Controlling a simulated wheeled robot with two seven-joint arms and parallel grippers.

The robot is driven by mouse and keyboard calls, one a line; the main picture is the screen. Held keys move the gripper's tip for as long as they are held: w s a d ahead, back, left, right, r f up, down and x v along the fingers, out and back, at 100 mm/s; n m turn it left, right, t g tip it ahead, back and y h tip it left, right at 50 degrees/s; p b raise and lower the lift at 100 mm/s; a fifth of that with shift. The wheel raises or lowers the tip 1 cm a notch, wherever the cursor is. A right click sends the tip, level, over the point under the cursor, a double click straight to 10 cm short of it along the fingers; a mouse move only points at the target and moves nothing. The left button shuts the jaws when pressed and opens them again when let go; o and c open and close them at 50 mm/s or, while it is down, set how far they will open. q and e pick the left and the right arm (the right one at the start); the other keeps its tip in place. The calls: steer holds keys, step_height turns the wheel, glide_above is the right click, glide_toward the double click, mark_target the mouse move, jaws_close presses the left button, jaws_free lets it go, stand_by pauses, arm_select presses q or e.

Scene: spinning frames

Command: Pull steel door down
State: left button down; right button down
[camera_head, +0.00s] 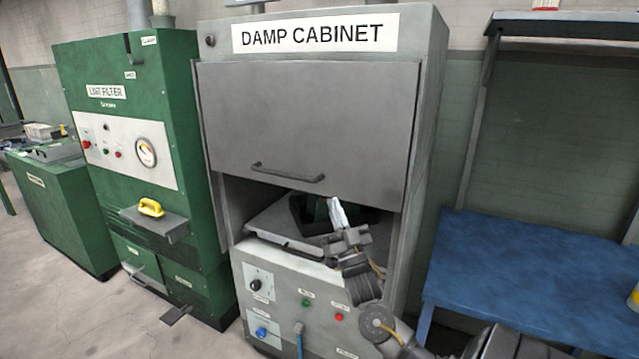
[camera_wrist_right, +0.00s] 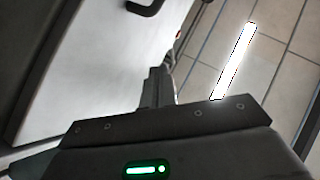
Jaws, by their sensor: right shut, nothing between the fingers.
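The steel door (camera_head: 305,125) is a flat grey panel below the DAMP CABINET sign, raised so that the opening beneath it is uncovered. Its dark bar handle (camera_head: 287,174) runs along the lower edge. My right gripper (camera_head: 335,206) is shut and empty, in front of the opening, below and to the right of the handle and apart from it. In the right wrist view my fingers (camera_wrist_right: 164,82) are together, and a dark handle (camera_wrist_right: 142,8) shows at the top edge on a pale panel. My left gripper is not in view.
A tray shelf (camera_head: 275,232) with a dark bin (camera_head: 310,215) on it sits inside the opening. The control panel (camera_head: 300,300) is below. A green lint filter (camera_head: 130,110) stands at left, and a blue table (camera_head: 530,265) at right.

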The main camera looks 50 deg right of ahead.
mark_target(319, 184)
steer(key=p+x, duration=0.4)
steer(key=x, duration=0.6)
steer(key=f, duration=0.1)
steer(key=w+f, duration=0.1)
steer(key=f, duration=0.2)
steer(key=shift+w+d+p, duration=0.3)
steer(key=shift+w+p, duration=0.05)
steer(key=shift+w, duration=0.05)
